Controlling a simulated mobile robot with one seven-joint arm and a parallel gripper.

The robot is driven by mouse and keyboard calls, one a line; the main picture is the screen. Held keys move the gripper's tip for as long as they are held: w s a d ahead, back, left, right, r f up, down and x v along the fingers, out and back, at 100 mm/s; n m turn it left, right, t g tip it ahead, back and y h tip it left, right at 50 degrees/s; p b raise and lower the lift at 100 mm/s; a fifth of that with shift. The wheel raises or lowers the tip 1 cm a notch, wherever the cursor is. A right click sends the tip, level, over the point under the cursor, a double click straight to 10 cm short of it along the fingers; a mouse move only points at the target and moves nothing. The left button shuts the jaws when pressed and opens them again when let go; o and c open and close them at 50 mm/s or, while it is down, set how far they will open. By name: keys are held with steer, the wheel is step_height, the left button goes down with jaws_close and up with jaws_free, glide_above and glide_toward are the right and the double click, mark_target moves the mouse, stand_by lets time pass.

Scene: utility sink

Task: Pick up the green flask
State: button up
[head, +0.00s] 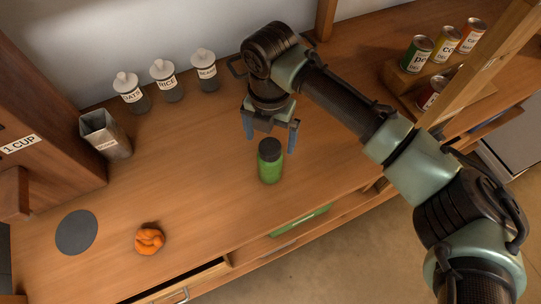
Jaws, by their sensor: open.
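The green flask (270,167) with a dark cap stands upright on the wooden counter, near the middle of the head view. My gripper (270,138) is open and points down, with its two blue-grey fingers apart. In the picture the flask's cap shows between and just below the fingertips. The gripper seems to be above or behind the flask, and I cannot tell the exact gap. Nothing is held.
Three labelled white-lidded jars (164,82) and a metal canister (105,135) stand at the back left. An orange lump (149,239) and a dark disc (77,232) lie front left. Cans (417,54) stand on a wooden rack at right, behind a slanting post (480,68). The counter around the flask is clear.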

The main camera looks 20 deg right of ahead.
mark_target(270, 152)
step_height(270, 152, down, 2)
steer(key=shift+f, duration=0.1)
steer(key=shift+w+d+f+p, duration=0.15)
steer(key=shift+f+p, duration=0.55)
steer(key=shift+f, duration=0.75)
steer(key=shift+w+a+f+p, duration=0.1)
steer(key=shift+f+p, duration=0.6)
steer(key=shift+f, duration=0.7)
jaws_close()
steer(key=shift+d+r, duration=0.1)
